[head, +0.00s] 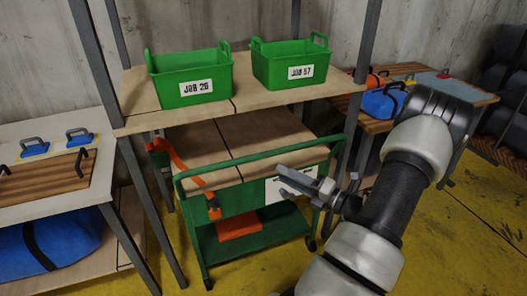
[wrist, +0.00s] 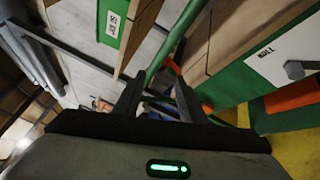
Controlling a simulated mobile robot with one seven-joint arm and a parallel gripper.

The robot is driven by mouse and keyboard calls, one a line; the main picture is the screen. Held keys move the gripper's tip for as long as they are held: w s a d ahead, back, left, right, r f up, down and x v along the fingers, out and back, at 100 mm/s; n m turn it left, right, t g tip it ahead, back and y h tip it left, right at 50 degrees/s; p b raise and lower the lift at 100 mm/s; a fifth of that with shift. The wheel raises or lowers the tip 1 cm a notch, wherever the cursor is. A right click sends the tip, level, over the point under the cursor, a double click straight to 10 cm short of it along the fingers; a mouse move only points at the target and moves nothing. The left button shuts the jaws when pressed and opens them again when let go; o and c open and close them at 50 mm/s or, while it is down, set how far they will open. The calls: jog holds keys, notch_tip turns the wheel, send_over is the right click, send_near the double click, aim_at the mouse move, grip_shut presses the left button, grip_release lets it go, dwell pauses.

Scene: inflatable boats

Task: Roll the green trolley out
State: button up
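The green trolley (head: 258,235) stands under the shelf rack, with wooden boards on top and a white sign on its front. Its green handle rail (head: 255,161) runs across the near side; it also shows in the wrist view (wrist: 178,40). An orange strap (head: 183,162) runs from near the rack's left side to a dark clip at the trolley's front left. My gripper (head: 281,179) is in front of the trolley, just below the rail in the head view. Its fingers are apart in the wrist view (wrist: 157,85), with the rail beyond or between them; contact cannot be told.
Two green bins (head: 192,80) stand on the rack's upper shelf (head: 235,101). A white bench (head: 60,135) is at left, with a blue bag below. A bench with blue and orange bags (head: 383,104) is at right. Yellow floor (head: 460,230) is open at right.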

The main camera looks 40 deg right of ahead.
jog(key=w+r+m+t+h+b, duration=0.1)
jog(key=w+m, duration=0.4)
jog(key=w, duration=1)
jog(key=shift+a+r+t+h+b, duration=0.2)
jog(key=shift+r+t+h+b, duration=0.1)
jog(key=shift+t+h+b, duration=0.55)
jog(key=shift+c, duration=0.2)
grip_shut()
